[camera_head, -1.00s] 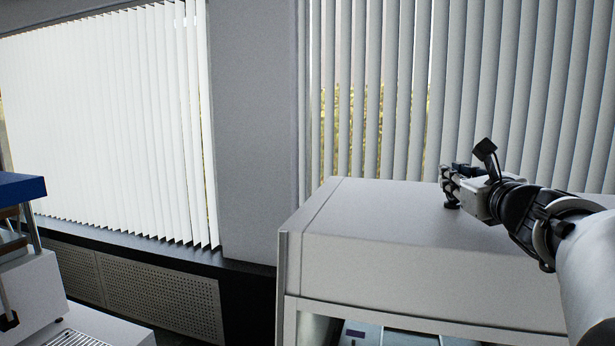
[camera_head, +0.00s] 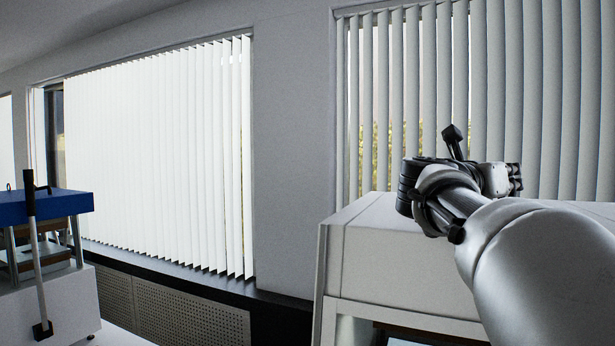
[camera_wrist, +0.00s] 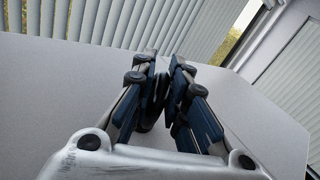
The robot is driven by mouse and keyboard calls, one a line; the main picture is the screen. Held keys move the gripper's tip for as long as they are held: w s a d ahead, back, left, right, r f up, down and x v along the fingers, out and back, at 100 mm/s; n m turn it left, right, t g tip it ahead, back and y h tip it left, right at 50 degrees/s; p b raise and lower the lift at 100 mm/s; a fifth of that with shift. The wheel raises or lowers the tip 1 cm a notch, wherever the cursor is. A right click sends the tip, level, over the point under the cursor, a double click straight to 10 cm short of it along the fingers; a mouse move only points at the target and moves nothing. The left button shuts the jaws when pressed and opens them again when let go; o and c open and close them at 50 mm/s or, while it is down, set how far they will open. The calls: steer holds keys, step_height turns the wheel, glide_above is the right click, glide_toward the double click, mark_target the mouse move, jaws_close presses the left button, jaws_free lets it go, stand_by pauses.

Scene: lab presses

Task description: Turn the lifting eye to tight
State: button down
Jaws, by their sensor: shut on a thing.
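My gripper (camera_wrist: 160,68) shows in the wrist view with its two blue-grey fingers drawn close together over the white top of a cabinet. It is shut on the lifting eye (camera_wrist: 153,108), of which only a dark, curved part shows between the fingers. The fingers hide the rest of it, and I cannot tell how its thread sits. In the head view my gripper (camera_head: 515,180) is at the right, at the level of the cabinet top, its fingers pointing right. The lifting eye cannot be made out there.
The white cabinet (camera_head: 390,255) fills the lower right, its top otherwise clear. Blinds (camera_head: 160,150) hang behind at the windows. A press with a blue top (camera_head: 65,203) and a long lever (camera_head: 37,260) stands at the far left.

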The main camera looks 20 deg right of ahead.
steer(key=m+g, duration=0.1)
steer(key=m+g+p, duration=0.1)
steer(key=g, duration=0.1)
steer(key=m+g+p, duration=0.1)
steer(key=shift+w+r+g+h, duration=0.2)
steer(key=shift+r+g+h, duration=0.1)
steer(key=shift+h, duration=0.1)
steer(key=m+g+p, duration=0.1)
steer(key=g+p, duration=0.1)
steer(key=m+g+p, duration=0.2)
steer(key=g+p, duration=0.1)
steer(key=shift+d+m+g+y, duration=0.1)
steer(key=shift+m+g+y, duration=0.2)
steer(key=m+g+y+p, duration=0.2)
steer(key=m+g+p, duration=0.1)
steer(key=g+p, duration=0.2)
steer(key=shift+m+p, duration=0.3)
steer(key=shift+p, duration=0.55)
steer(key=shift+f+m+g+y+p, duration=0.1)
steer(key=shift+m+g+y+p, duration=0.5)
steer(key=shift+p, duration=0.55)
steer(key=shift+f+g+y, duration=0.1)
steer(key=shift+g+y, duration=0.2)
steer(key=shift+f+p, duration=0.15)
steer(key=shift+p, duration=0.15)
steer(key=c, duration=1.7)
jaws_free()
steer(key=shift+s, duration=0.15)
steer(key=shift+o, duration=0.2)
